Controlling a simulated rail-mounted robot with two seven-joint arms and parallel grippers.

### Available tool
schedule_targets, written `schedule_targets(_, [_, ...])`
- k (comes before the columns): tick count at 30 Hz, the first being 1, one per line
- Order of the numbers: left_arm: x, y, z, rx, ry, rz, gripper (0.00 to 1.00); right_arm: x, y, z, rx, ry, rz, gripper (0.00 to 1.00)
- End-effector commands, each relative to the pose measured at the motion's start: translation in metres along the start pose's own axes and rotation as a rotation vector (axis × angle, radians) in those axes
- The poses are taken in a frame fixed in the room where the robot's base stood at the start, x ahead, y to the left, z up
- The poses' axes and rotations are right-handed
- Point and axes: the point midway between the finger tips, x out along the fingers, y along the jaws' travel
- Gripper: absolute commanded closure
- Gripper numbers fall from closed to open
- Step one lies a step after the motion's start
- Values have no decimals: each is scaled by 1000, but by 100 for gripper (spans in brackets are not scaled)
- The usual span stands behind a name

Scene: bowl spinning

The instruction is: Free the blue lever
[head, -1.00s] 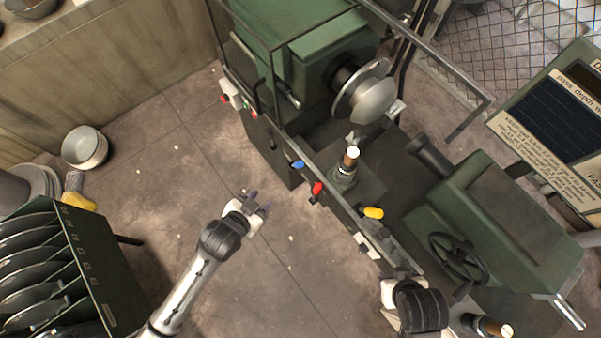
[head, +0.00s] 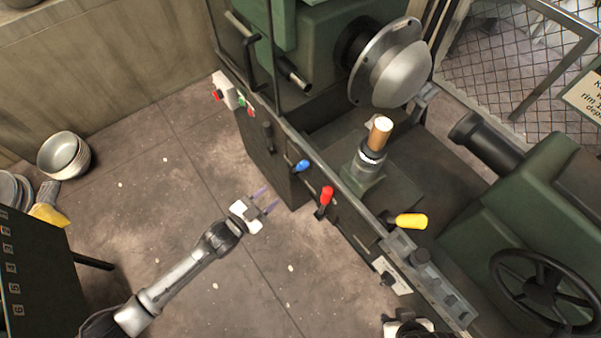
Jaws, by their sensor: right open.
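The blue lever (head: 301,166) is a short handle on the front rail of the green lathe (head: 345,55). My right gripper (head: 405,327) is at the bottom edge, mostly cut off, below the control strip. Its fingers are hard to see.
A wood-topped tool post (head: 376,140) stands behind the levers, near the metal spinning disc (head: 400,75). A black handwheel (head: 540,290) is at right. Bowls (head: 63,155) and a dark rack (head: 35,275) stand left. The floor in the middle is clear.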

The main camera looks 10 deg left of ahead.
Motion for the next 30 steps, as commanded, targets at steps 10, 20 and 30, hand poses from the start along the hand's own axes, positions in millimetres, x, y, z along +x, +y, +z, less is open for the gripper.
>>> schedule_targets(10, [44,0,5,4,13,-2,60,18,2,8,-8,-3,7,57])
schedule_targets(20, [103,0,4,5,12,-2,60,35,1,13,-4,-3,4,57])
schedule_targets(30, [134,0,3,5,10,-1,60,44,-2,16,3,-2,-1,57])
